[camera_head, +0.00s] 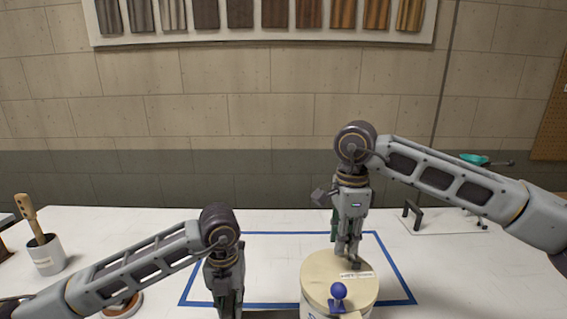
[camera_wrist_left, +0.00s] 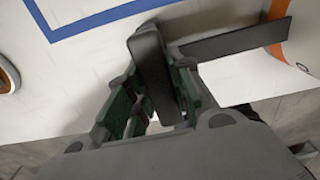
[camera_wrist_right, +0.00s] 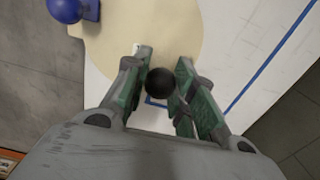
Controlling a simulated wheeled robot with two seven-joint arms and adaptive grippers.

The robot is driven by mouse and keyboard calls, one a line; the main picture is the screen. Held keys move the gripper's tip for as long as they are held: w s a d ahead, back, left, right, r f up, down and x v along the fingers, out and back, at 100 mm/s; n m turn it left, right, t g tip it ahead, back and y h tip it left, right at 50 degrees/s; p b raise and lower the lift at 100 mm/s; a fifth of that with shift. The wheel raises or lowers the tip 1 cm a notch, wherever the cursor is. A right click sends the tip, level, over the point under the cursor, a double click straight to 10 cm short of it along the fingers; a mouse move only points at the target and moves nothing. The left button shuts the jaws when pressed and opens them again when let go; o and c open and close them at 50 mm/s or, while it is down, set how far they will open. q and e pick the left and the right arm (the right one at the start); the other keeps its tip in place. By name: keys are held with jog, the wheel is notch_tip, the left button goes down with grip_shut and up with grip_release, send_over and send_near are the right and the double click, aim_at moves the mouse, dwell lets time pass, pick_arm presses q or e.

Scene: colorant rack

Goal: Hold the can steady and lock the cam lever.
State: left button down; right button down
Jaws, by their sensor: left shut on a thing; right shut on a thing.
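The can (camera_head: 311,297) has a round cream lid (camera_head: 322,272) and stands at the front centre; its lower part is cut off. A blue ball knob (camera_head: 338,291) sits at the lid's near side. My right gripper (camera_head: 348,261) points down over the far part of the lid. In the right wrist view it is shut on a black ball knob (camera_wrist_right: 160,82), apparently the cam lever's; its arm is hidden. My left gripper (camera_head: 229,304) is left of the can. In the left wrist view it is shut on a dark upright handle (camera_wrist_left: 151,62), joined to a dark bar (camera_wrist_left: 235,41) reaching toward the can.
Blue tape (camera_head: 290,232) outlines a rectangle on the white table. A white cup with a wooden-handled tool (camera_head: 47,256) stands at the left. A round dish (camera_head: 122,306) lies beside my left arm. A pale board with a black handle (camera_head: 440,224) lies at the back right.

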jog(key=shift+d, duration=0.5)
jog(key=shift+w+d+r, duration=0.1)
jog(key=shift+d+r, duration=0.05)
jog(key=shift+d, duration=0.45)
jog(key=shift+d+r, duration=0.1)
jog(key=shift+d, duration=1.05)
dwell(0.5)
